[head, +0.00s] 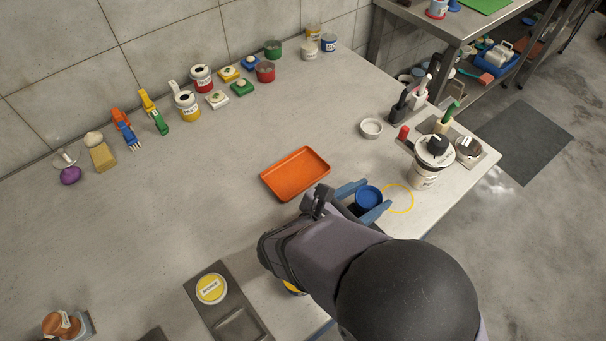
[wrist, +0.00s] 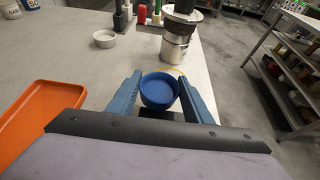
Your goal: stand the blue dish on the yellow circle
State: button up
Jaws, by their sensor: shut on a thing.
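The blue dish (head: 368,196) is a small round bowl, held between the two blue fingers of my gripper (head: 364,200). It also shows upright between the fingertips in the wrist view (wrist: 159,90), where my gripper (wrist: 160,92) is shut on it. The yellow circle (head: 411,203) is a thin ring outline on the table near its right edge. The dish is just left of the ring in the head view. In the wrist view a bit of the ring (wrist: 178,71) shows beyond the dish. I cannot tell how high the dish is above the table.
An orange tray (head: 296,174) lies left of my gripper. A soup warmer (head: 426,172) stands just behind the circle, near the table edge. A white bowl (head: 371,128) stands farther back. Several jars, cans and utensils line the wall side.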

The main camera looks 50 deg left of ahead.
jog(key=s+a+r+n+y, duration=0.1)
jog(key=s+a, duration=0.2)
jog(key=s+a+r+n+y+b, duration=0.1)
jog(key=s+a+n+y, duration=0.1)
jog(key=s+a, duration=0.1)
jog(key=s+a+r+n+g+y+b, duration=0.1)
jog(key=s+a+y, duration=0.1)
jog(key=a, duration=0.3)
jog(key=shift+s+r, duration=0.25)
jog(key=shift+s, duration=0.65)
jog(key=s+a+r+n+g+y, duration=0.2)
jog(key=s+a+r+n+y, duration=0.1)
jog(key=s+a+r, duration=0.15)
jog(key=n+g+y, duration=0.4)
jog(key=n+g, duration=0.1)
jog(key=n, duration=0.1)
send_over(234, 200)
jog(key=shift+f, duration=0.8)
jog(key=shift+g, duration=0.3)
jog(key=shift+f+b, duration=0.3)
jog(key=shift+f, duration=4.7)
jog(key=shift+f+b, duration=0.2)
jog(key=shift+b, duration=0.1)
jog(key=o, duration=1)
